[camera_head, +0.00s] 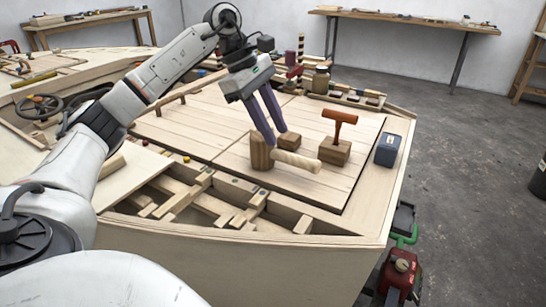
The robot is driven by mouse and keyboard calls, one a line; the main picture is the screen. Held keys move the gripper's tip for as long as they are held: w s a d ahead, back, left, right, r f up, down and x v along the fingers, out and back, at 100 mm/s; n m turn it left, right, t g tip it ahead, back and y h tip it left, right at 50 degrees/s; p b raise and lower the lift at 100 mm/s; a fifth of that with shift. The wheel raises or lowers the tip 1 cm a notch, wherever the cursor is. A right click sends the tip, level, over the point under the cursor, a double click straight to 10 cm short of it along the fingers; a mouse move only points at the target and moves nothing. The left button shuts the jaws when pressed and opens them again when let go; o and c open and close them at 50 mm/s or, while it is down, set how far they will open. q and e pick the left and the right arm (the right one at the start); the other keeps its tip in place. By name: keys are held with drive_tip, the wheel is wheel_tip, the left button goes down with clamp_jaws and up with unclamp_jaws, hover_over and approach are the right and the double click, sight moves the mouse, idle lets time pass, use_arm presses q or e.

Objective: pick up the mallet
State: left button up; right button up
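The mallet lies on the pale plywood deck (200,122), with a brown wooden head (261,153) and a light handle (297,161) pointing right. My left gripper (276,137) comes down from above with two long purple fingers. The fingers are spread apart, and their tips are close to the mallet's head and the near end of its handle. I cannot tell whether they touch it. Nothing shows held between them. My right gripper is not in view.
A small wooden block (290,140) sits just behind the mallet. A dark blue box (388,150) is at the deck's right edge. Open framed compartments (190,200) lie in front.

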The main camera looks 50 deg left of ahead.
sight(284, 153)
use_arm(q)
drive_tip(key=x, duration=0.3)
drive_tip(key=shift+d+f, duration=0.1)
drive_tip(key=shift+f, duration=0.2)
drive_tip(key=shift+b+x, duration=0.8)
drive_tip(key=shift+x, duration=1.95)
drive_tip(key=shift+c, duration=0.4)
drive_tip(key=shift+r, duration=0.1)
clamp_jaws()
